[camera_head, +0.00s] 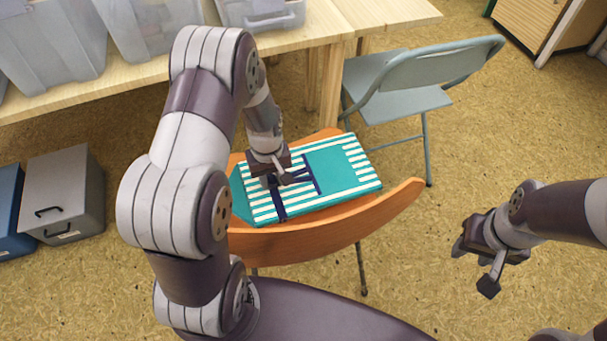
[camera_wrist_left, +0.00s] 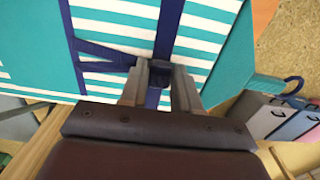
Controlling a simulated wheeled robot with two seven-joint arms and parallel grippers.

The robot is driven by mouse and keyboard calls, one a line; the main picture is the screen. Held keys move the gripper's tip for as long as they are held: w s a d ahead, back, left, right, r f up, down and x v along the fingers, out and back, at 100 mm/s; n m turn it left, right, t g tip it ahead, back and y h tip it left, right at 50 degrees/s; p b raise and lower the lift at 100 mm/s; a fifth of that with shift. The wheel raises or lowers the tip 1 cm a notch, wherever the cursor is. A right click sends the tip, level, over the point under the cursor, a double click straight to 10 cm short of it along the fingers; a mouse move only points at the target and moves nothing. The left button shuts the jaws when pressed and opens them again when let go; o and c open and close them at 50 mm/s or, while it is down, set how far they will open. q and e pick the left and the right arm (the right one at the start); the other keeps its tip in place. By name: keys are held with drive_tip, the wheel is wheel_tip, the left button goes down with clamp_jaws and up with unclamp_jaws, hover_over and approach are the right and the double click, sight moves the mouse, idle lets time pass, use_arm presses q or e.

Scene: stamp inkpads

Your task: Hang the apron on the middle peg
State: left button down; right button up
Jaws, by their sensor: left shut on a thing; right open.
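The apron (camera_head: 335,168) is teal with white stripes and navy straps. It lies folded flat on the seat of an orange wooden chair (camera_head: 330,232). My left gripper (camera_head: 283,180) is over the apron and shut on its navy strap; the left wrist view shows the fingers (camera_wrist_left: 162,78) closed around the strap (camera_wrist_left: 168,35) where bands meet. In that view the striped cloth (camera_wrist_left: 215,35) spreads beyond the fingers. My right gripper (camera_head: 474,267) is open and empty above the floor, right of the chair. No peg shows in either view.
A wooden table (camera_head: 300,38) with clear plastic bins (camera_head: 150,25) stands behind. A grey folding chair (camera_head: 400,98) is behind the orange chair. A grey box (camera_head: 65,195) and a blue one (camera_head: 10,215) are at the left.

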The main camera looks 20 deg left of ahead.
sight(247, 182)
use_arm(q)
drive_tip(key=a+f, duration=0.1)
drive_tip(key=a, duration=0.1)
drive_tip(key=a+f+b, duration=0.1)
drive_tip(key=a+f, duration=0.1)
drive_tip(key=s+a+f, duration=0.1)
drive_tip(key=a, duration=0.1)
drive_tip(key=shift+a+f+b, duration=0.25)
drive_tip(key=shift+a+b, duration=0.05)
drive_tip(key=shift+b, duration=0.1)
wheel_tip(247, 182, down, 2)
drive_tip(key=shift+s+a+f, duration=0.1)
drive_tip(key=shift+a+f, duration=0.05)
drive_tip(key=shift+f, duration=0.05)
drive_tip(key=shift+f+b, duration=0.3)
drive_tip(key=shift+f, duration=0.2)
drive_tip(key=c, duration=0.8)
unclamp_jaws()
drive_tip(key=shift+f, duration=0.1)
